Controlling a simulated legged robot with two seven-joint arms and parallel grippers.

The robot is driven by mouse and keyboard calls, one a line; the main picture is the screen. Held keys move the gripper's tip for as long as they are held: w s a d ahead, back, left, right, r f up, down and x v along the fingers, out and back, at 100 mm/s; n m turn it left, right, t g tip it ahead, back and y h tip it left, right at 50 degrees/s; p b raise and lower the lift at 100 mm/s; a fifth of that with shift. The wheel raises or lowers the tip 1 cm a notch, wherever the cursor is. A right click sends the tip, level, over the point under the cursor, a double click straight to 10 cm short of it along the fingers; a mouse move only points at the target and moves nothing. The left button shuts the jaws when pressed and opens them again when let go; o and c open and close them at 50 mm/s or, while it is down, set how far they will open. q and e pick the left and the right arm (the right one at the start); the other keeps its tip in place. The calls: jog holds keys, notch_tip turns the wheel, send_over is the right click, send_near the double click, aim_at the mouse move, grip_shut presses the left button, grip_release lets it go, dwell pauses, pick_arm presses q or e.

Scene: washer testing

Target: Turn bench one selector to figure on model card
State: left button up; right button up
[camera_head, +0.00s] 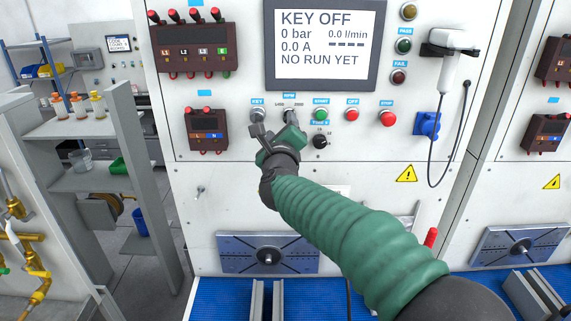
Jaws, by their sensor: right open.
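The white bench panel (205,170) carries a screen (322,42) reading KEY OFF, 0 bar, 0.0 l/min, 0.0 A and NO RUN YET. Below it are the key switch (257,114) and the RPM selector (288,114), which is partly covered by my gripper. A black knob (320,141) sits lower, right of my gripper. My right gripper (275,131) is open in front of the panel, its fingers just below the key switch and over the selector's lower part. I cannot tell whether it touches the selector. I cannot make out a model card; my arm hides part of the panel.
Green, red and red buttons (387,118) lie right of the selector. A white handheld scanner (447,70) hangs at the right with a looping black cable. A grey shelf (90,125) stands left. A metal plate (268,252) sits low above the blue bench mat (325,300).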

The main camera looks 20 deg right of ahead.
pick_arm(q)
jog(key=shift+w+d+f+b, duration=0.1)
jog(key=shift+d+f+b, duration=0.15)
jog(key=shift+f+b, duration=0.7)
jog(key=shift+w+d+f+b, duration=0.1)
jog(key=shift+d+f+b, duration=0.15)
jog(key=shift+f+b, duration=0.65)
pick_arm(e)
jog(key=d+f+v, duration=0.1)
jog(key=d+v, duration=0.1)
jog(key=v, duration=1.2)
jog(key=shift+s, duration=0.25)
